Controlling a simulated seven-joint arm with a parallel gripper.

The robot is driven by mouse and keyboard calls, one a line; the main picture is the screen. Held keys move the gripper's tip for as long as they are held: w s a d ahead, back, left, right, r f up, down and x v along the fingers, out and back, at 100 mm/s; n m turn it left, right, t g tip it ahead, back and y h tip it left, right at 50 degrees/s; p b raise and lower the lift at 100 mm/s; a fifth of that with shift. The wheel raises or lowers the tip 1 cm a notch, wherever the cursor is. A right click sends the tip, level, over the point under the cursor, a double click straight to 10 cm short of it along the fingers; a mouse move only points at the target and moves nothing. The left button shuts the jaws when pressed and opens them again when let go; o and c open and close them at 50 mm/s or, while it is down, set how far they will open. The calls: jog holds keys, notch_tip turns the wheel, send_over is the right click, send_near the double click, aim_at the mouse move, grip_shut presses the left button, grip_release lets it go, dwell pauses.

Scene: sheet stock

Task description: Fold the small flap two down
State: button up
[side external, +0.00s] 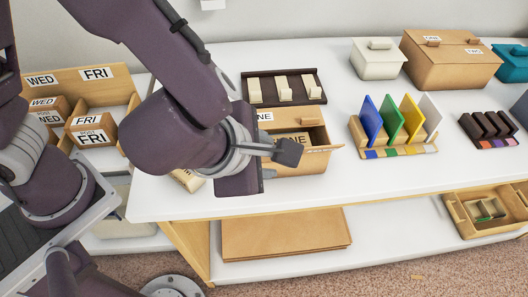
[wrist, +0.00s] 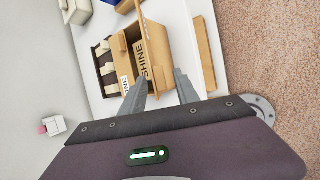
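A tan box (wrist: 184,45) stands with its top open below my gripper. "SHINE" lettering (wrist: 143,58) shows inside it in the wrist view. A flap with a white label ending in "NE" (side external: 265,117) stands at its back left in the side external view. A tan panel (side external: 322,148) leans outward at its right end, possibly flap two; no "TWO" label is readable on this box.
A dark tray of cream pieces (side external: 268,75) lies behind the box. A rack of coloured panels (side external: 391,151) stands to the right. A closed tan box (side external: 448,72) with labels stands at the back right. Tan sheets (side external: 285,238) lie on the lower shelf. White tabletop is clear between box and rack.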

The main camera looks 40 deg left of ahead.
jog(key=shift+f, duration=0.1)
jog(key=shift+c, duration=0.5)
grip_shut()
jog(key=shift+w+a, duration=0.1)
